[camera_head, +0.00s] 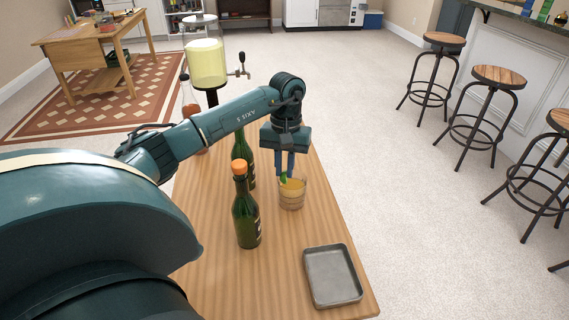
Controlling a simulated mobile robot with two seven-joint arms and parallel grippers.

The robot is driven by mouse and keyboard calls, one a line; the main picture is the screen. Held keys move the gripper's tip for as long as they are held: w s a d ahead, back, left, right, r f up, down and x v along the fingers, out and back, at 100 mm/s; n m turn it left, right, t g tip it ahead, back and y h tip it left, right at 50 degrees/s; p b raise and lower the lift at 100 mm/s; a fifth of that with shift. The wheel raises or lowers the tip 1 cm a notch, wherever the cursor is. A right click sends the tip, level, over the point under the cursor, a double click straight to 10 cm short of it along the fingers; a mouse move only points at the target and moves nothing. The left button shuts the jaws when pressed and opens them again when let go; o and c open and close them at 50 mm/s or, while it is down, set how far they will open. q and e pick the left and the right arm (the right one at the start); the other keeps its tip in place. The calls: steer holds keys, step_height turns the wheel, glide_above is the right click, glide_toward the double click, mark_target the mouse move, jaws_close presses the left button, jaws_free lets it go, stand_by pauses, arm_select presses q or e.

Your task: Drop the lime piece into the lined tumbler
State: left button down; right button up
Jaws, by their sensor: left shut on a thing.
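The lined tumbler (292,196) stands upright on the wooden table and holds an amber drink. My left gripper (285,175) points down at the tumbler's rim, its fingers close together. It is shut on the green lime piece (283,178), which shows at the left side of the rim. I cannot tell whether the lime piece touches the glass. My right gripper is not in view.
A green bottle with an orange cap (246,215) stands left of the tumbler, with another dark bottle (243,150) behind it. A grey metal tray (332,276) lies at the table's near right. A drink dispenser (206,64) stands at the far end. Bar stools (497,77) stand right.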

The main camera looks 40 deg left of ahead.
arm_select(q)
steer(key=c, duration=1.3)
jaws_free()
steer(key=shift+r, duration=0.1)
steer(key=r, duration=0.4)
steer(key=w+r, duration=0.1)
steer(key=r, duration=0.8)
steer(key=shift+w+a, duration=0.2)
steer(key=shift+a, duration=0.15)
